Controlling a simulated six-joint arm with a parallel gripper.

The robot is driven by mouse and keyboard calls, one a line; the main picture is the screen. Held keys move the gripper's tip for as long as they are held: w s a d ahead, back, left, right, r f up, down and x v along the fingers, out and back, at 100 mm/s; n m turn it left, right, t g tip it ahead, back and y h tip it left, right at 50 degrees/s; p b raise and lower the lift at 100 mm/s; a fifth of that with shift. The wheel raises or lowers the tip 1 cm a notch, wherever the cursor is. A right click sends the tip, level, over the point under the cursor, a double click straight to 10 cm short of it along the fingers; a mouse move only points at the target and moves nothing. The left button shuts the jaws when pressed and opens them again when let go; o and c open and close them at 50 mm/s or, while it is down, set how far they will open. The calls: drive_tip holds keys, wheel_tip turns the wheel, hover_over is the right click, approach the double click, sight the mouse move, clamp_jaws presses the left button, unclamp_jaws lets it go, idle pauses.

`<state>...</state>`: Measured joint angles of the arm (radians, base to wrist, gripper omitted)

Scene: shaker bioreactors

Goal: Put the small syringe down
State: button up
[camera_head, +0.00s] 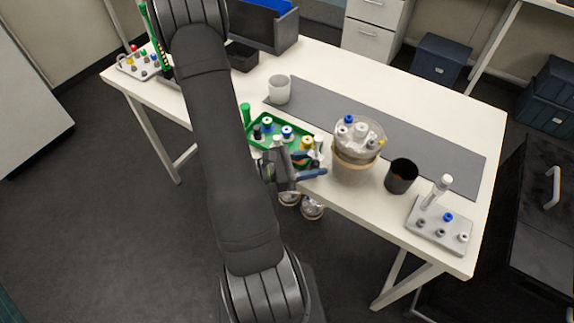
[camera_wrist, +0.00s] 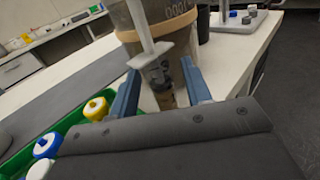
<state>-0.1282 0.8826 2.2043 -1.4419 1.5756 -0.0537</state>
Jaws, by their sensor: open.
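A syringe (camera_wrist: 147,42) with a pale plunger stands slightly tilted in the wrist view. Its darker lower part (camera_wrist: 160,78) lies between the two blue fingers of my gripper (camera_wrist: 160,90). The fingers are open, with a gap visible on each side of it. Its lower end is partly hidden, so I cannot tell what it rests on. In the head view my gripper (camera_head: 308,167) is at the table's front edge, between the green tray (camera_head: 262,152) and the large clear vessel (camera_head: 352,165). I cannot pick out the syringe surely there.
The tray holds several capped bottles, including a yellow-capped one (camera_wrist: 95,108). A dark cup (camera_head: 401,177) and a grey rack (camera_head: 440,228) stand to the right. A white cup (camera_head: 279,89) stands behind. The grey mat (camera_head: 430,150) has free room.

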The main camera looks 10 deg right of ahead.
drive_tip(key=a, duration=1.1)
drive_tip(key=shift+a, duration=0.25)
drive_tip(key=shift+r, duration=0.1)
approach(317, 147)
drive_tip(key=shift+w+d+f, duration=0.1)
drive_tip(key=shift+d+f, duration=0.05)
drive_tip(key=shift+d, duration=1.55)
drive_tip(key=shift+w+d+f, duration=0.1)
drive_tip(key=shift+d+f, duration=0.1)
drive_tip(key=shift+d, duration=1.55)
drive_tip(key=shift+d+f, duration=0.15)
drive_tip(key=shift+d, duration=1.55)
drive_tip(key=shift+c, duration=0.3)
clamp_jaws()
